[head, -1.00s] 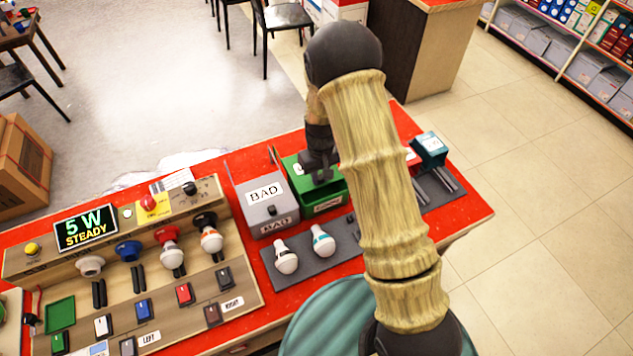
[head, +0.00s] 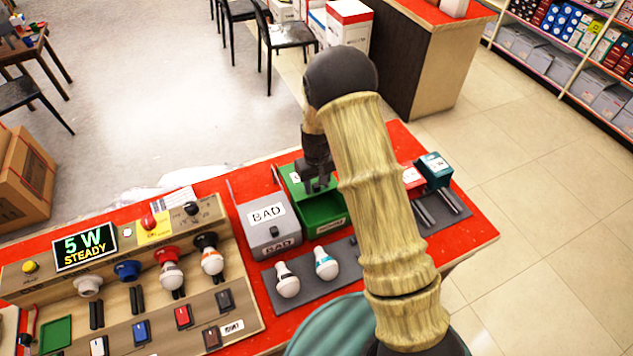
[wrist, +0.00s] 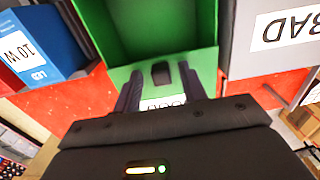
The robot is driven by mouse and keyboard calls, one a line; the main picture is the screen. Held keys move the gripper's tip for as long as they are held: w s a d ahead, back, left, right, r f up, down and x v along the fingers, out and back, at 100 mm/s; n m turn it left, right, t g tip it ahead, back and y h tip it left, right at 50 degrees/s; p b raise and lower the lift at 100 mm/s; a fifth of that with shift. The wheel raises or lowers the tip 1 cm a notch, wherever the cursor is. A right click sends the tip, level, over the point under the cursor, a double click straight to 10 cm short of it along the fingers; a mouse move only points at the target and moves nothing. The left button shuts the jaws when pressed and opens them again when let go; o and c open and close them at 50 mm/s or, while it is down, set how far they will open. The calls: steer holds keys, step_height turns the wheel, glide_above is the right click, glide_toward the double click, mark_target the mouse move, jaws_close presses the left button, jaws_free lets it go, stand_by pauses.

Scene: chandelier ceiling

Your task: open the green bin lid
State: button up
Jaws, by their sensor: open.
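The green bin (head: 322,217) stands on the red counter just right of a grey BAD bin. Its lid (head: 292,181) is raised toward the back, and the dark green inside shows in front of it. In the wrist view the lid (wrist: 190,72) has a dark knob (wrist: 160,72) and a white label partly hidden by my gripper. The bin's open inside (wrist: 150,30) shows beyond the lid's edge. My gripper (head: 320,188) is over the bin. In the wrist view its open fingers (wrist: 160,85) stand on either side of the knob, with gaps showing.
The grey BAD bin (head: 266,222) is close on the left, its lid shut. Two bulbs lie on a grey mat (head: 345,253) in front. Red and teal boxes (head: 434,170) stand to the right. A bulb-test panel (head: 150,262) fills the left.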

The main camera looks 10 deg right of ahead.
steer(key=shift+r, duration=0.1)
step_height(320, 180, up, 17)
steer(key=b, duration=0.3)
steer(key=shift+r, duration=0.1)
stand_by(0.5)
steer(key=s+d+m+t, duration=0.1)
steer(key=s+d, duration=0.3)
steer(key=s, duration=0.6)
steer(key=s+d+f+m+t, duration=0.1)
steer(key=s+d, duration=0.3)
steer(key=s, duration=0.7)
steer(key=shift+s+d+f+m+t, duration=0.25)
steer(key=shift+d+m+t, duration=0.1)
steer(key=shift+m, duration=0.45)
